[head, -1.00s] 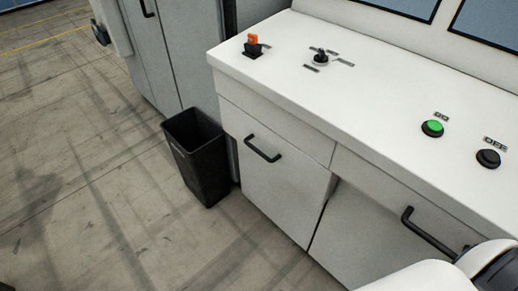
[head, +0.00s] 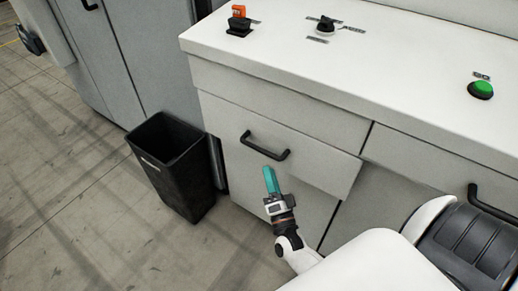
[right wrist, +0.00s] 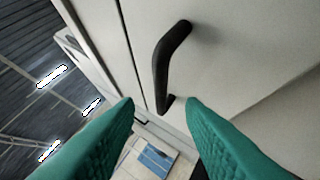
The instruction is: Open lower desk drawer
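The white desk (head: 285,115) has a front panel with a black bar handle (head: 264,147) on its left section. The same handle shows large in the right wrist view (right wrist: 162,68). A plain lower front (head: 312,212) lies beneath this panel, partly hidden by my arm. My right gripper (head: 270,178) is just below and in front of the handle in the head view. In the wrist view its two teal fingers (right wrist: 159,103) are apart, with the handle's near end between their tips in the picture. Contact cannot be seen. My left gripper is not in view.
A black waste bin (head: 176,165) stands on the floor left of the desk, beside a grey cabinet (head: 140,60). A second black handle (head: 490,205) is on the right desk section. The desktop carries an orange-topped switch (head: 239,20), a knob (head: 326,24) and a green button (head: 481,89).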

